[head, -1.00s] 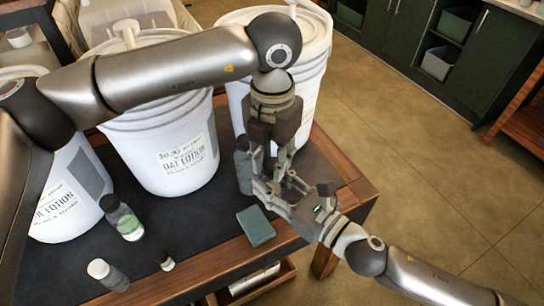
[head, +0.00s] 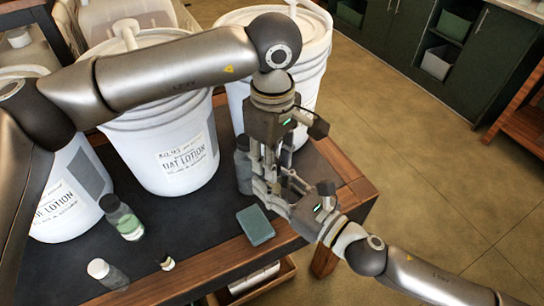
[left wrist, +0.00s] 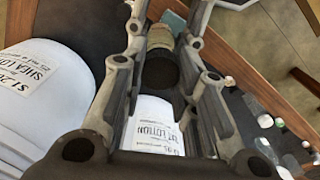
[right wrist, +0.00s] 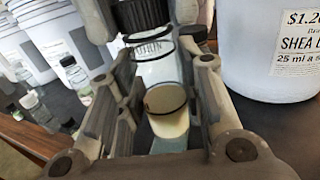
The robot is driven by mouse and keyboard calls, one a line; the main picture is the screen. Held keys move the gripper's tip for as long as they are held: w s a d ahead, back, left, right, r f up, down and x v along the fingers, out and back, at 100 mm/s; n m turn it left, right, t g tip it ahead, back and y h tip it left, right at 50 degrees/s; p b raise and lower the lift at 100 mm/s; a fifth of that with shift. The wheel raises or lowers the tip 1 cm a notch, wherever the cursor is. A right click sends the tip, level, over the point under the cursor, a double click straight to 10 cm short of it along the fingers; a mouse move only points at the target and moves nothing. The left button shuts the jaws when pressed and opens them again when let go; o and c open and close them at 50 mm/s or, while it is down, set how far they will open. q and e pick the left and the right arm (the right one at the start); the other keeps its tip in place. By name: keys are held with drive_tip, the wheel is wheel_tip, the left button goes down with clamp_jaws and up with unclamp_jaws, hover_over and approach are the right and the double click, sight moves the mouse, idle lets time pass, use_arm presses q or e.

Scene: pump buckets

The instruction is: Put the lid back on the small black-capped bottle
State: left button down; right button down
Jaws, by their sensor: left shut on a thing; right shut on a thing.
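My left gripper (head: 266,182) points down over the table, close against my right gripper (head: 284,190), which reaches in from the lower right. In the right wrist view a small beige cylinder, seemingly the small bottle (right wrist: 165,100), sits between my right fingers, and these are shut on it. In the left wrist view a dark round lid (left wrist: 160,70) sits between my left fingers, with a beige-brown body (left wrist: 160,38) just beyond it. I cannot tell whether lid and bottle touch. The fingers hide both in the head view.
A grey bottle (head: 243,172) stands just left of the grippers. A teal block (head: 255,225) lies near the front edge. White lotion buckets (head: 165,150) stand behind.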

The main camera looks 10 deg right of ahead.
use_arm(q)
drive_tip(key=m, duration=1.1)
drive_tip(key=c, duration=1.1)
unclamp_jaws()
wheel_tip(320, 180, up, 12)
